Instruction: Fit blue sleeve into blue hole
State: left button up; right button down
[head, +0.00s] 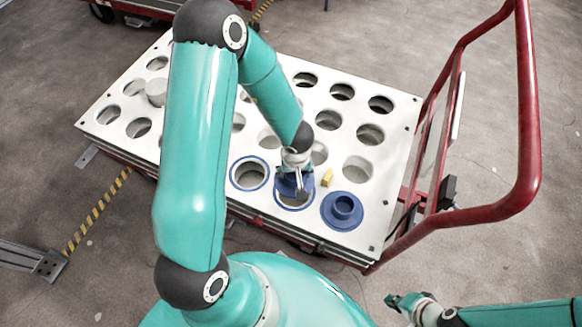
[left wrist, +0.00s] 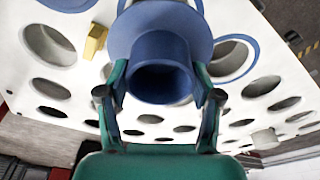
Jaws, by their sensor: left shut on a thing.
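My left gripper (head: 298,180) is shut on a blue flanged sleeve (head: 287,184). In the left wrist view, the sleeve (left wrist: 160,68) sits between both fingers (left wrist: 160,98), its open end facing the camera. In the head view the sleeve overlaps the far part of a blue-ringed hole (head: 294,203), whose near rim shows; I cannot tell whether it touches the panel. An empty blue-ringed hole (head: 249,174) lies to its left. Another blue sleeve (head: 343,210) sits on the panel to its right. My right gripper (head: 398,302) is low at the right, away from the panel; its jaws are unclear.
The white panel (head: 397,100) has many plain holes. A small yellow block (head: 327,178) stands between the held sleeve and the seated one; it also shows in the left wrist view (left wrist: 95,40). A red rail (head: 528,110) rises at the right. A light cylinder (head: 155,92) stands at the left.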

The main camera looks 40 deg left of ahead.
aim_at(295, 179)
pick_arm(q)
jog(key=shift+w+f+b, duration=0.1)
jog(key=shift+f+b, duration=1.7)
jog(key=shift+f, duration=1)
jog(key=shift+p, duration=0.95)
jog(key=shift+f+b, duration=1)
jog(key=shift+f, duration=0.65)
jog(key=o, duration=1.4)
jog(key=shift+r, duration=0.15)
jog(key=r, duration=0.7)
jog(key=s+d+r, duration=0.1)
jog(key=r, duration=0.2)
jog(key=shift+r, duration=0.2)
jog(key=shift+s+d+r, duration=0.1)
jog(key=shift+s+r, duration=0.05)
jog(key=shift+r, duration=0.45)
